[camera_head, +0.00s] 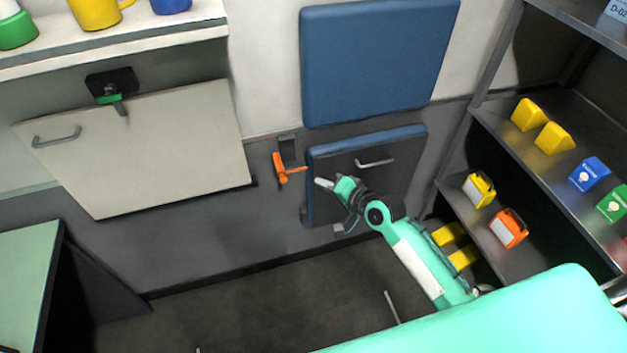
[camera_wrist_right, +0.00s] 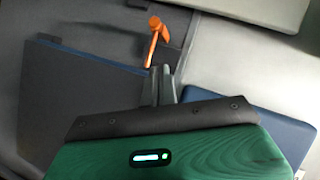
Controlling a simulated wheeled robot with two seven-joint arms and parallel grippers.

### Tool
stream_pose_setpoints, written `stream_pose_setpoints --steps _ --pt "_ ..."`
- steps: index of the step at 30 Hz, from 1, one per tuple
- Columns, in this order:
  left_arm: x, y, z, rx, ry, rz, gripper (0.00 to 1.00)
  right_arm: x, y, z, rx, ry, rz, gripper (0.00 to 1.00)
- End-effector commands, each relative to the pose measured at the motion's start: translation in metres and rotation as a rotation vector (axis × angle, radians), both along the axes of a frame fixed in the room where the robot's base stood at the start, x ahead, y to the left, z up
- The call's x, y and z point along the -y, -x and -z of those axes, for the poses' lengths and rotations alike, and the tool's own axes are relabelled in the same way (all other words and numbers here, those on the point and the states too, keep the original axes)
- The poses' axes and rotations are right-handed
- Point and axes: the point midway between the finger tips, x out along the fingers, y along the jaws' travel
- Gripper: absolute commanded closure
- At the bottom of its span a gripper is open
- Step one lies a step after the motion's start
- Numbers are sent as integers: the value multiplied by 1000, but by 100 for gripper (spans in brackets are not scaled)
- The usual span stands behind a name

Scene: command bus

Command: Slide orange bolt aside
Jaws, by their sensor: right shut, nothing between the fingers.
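The orange bolt (camera_head: 284,169) is on a dark bracket on the wall, at the left edge of the lower blue panel (camera_head: 400,148). In the right wrist view the orange bolt (camera_wrist_right: 156,37) stands just beyond the fingertips. My right gripper (camera_head: 320,183) is shut and empty, to the right of and a little below the bolt, in front of the blue panel's left part. In the wrist view my right gripper (camera_wrist_right: 160,72) points toward the bolt, with a small gap seeming to lie between them. My left gripper is not in view.
A blue cushion (camera_head: 378,60) is on the wall above. A pale panel (camera_head: 140,150) with a handle and a green latch (camera_head: 110,98) is at left. A shelf (camera_head: 495,125) at right holds several coloured boxes. The floor (camera_head: 240,315) below is mostly clear.

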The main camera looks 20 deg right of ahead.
Motion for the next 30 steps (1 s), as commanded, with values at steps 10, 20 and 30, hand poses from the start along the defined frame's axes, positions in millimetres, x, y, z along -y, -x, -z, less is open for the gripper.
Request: stream_pose_setpoints --steps 10,20,30 --pt "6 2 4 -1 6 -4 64 13 22 -9 0 0 0 100" --pt "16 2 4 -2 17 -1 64 13 22 -9 0 -1 0 100" --pt "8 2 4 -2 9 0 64 23 23 33 -37 63 22 100"
